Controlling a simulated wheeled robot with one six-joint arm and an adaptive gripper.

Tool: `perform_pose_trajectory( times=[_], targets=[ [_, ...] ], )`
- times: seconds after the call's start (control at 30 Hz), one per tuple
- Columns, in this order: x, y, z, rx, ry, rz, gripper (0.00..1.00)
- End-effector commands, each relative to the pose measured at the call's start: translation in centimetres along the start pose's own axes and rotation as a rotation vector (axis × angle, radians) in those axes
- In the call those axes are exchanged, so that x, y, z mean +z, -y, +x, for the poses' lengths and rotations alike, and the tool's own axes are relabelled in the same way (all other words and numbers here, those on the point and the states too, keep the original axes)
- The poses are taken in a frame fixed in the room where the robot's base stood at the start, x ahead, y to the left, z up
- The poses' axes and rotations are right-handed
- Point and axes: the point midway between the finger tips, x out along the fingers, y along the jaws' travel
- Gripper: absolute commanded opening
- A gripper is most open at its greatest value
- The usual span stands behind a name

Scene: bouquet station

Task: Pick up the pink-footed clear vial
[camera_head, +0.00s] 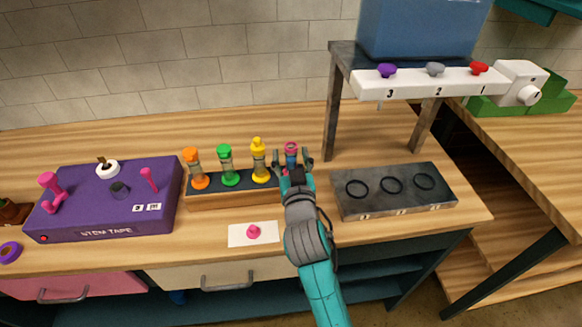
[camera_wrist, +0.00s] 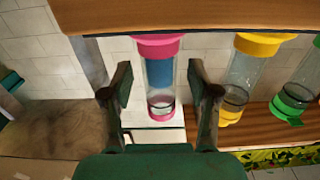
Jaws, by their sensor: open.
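The pink-footed clear vial (camera_head: 291,153) stands at the right end of a wooden rack (camera_head: 232,198), with a pink cap and blue contents. In the wrist view the vial (camera_wrist: 160,75) appears between the fingers, with a gap on each side. My gripper (camera_head: 293,160) is open around it, and its fingers also show in the wrist view (camera_wrist: 160,88). The vial's lower part is hidden by my gripper in the head view.
Orange (camera_head: 195,170), green (camera_head: 228,165) and yellow (camera_head: 259,160) vials stand left of it. A purple stem tape box (camera_head: 105,215) is further left. A grey block with three rings (camera_head: 395,205) and a stand post (camera_head: 332,115) are to the right.

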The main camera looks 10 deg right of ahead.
Motion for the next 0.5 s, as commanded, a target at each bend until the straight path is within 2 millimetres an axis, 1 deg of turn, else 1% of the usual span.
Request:
perform_pose_trajectory(
  times=[0.13,0.17,0.2,0.27,0.3,0.37,0.4,0.5],
  targets=[
    [-0.01,0.01,-0.02,0.0,0.0,0.0,0.6],
    [-0.01,0.01,-0.03,0.0,0.0,0.0,0.55],
    [-0.01,0.01,-0.03,0.0,0.0,0.0,0.45],
    [-0.01,0.01,-0.03,0.0,0.0,0.0,0.3],
    [-0.01,0.02,-0.04,0.0,0.0,0.0,0.2],
    [-0.02,0.01,-0.04,0.0,0.0,0.0,0.05],
    [-0.02,0.02,-0.04,0.0,0.0,0.0,0.0],
    [-0.12,0.02,-0.05,0.0,-0.003,0.0,0.0]
  ],
)
